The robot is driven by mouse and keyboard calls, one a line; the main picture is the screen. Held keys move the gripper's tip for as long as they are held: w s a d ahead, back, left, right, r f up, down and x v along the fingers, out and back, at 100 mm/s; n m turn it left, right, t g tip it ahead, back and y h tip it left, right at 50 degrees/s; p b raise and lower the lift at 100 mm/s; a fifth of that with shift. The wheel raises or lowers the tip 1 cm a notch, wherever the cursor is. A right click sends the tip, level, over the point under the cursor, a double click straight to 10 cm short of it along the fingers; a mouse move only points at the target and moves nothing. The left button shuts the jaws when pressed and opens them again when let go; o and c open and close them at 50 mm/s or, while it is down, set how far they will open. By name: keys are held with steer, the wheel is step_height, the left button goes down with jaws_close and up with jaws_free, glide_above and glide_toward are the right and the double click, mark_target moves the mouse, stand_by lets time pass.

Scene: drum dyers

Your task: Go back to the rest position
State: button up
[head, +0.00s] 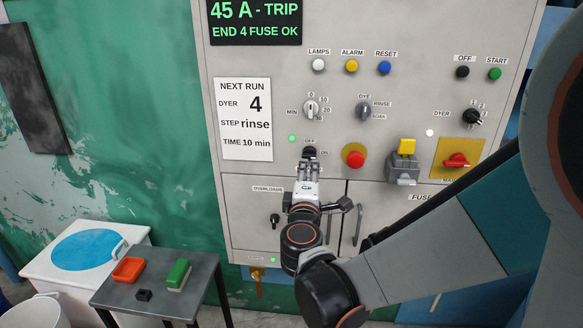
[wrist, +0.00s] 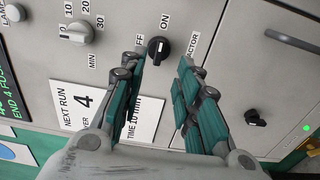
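My gripper (head: 308,174) is raised in front of the grey control panel (head: 250,190), just below the black OFF/ON knob (head: 309,152). In the wrist view my gripper (wrist: 163,62) has its two teal-padded fingers spread apart with nothing between the pads. The OFF/ON knob (wrist: 159,48) shows whole beyond the gap between the fingertips, nearer the left finger. I cannot tell how far the fingertips are from the panel face.
A red button (head: 354,158), a yellow-and-grey switch (head: 404,160) and a red rotary handle (head: 456,161) are right of my gripper. Door handles (head: 358,224) stick out below. A dark side table (head: 195,285) with an orange tray (head: 128,270) and a green block (head: 178,275) stands lower left.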

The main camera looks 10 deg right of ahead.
steer(key=s+d+f+m+g, duration=0.3)
steer(key=s+d+m+g, duration=0.3)
steer(key=s+d+m, duration=0.4)
steer(key=s+a+f+m+g+y, duration=0.2)
steer(key=s+a, duration=0.2)
steer(key=s, duration=0.4)
steer(key=s+a+f+m+g+y, duration=0.2)
steer(key=s+a+y, duration=0.1)
steer(key=s, duration=0.5)
steer(key=shift+a+f+y+b, duration=0.3)
steer(key=shift+a+f, duration=0.05)
steer(key=shift+a, duration=0.1)
